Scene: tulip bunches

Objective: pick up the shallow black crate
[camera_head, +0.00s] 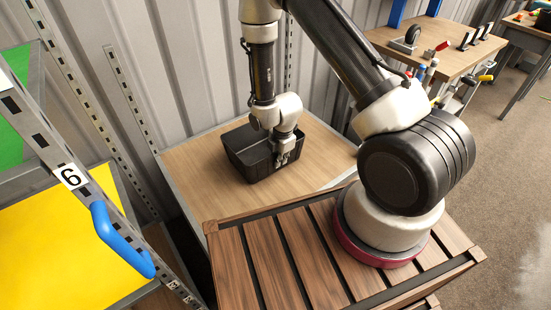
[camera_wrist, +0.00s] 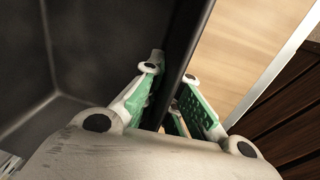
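The shallow black crate (camera_head: 248,163) stands on the light wooden table top in the head view, open side up. My gripper (camera_head: 282,160) points down at the crate's right-hand wall. In the wrist view, my gripper (camera_wrist: 171,78) has its green-padded fingers on both sides of the dark crate wall (camera_wrist: 185,40). One finger is inside the crate and the other outside.
The wooden table top (camera_head: 203,165) is clear around the crate. A corrugated metal wall stands close behind. A rack with a yellow shelf (camera_head: 60,245) and a blue handle (camera_head: 120,238) is at the left. A workbench with tools (camera_head: 455,55) stands at the back right.

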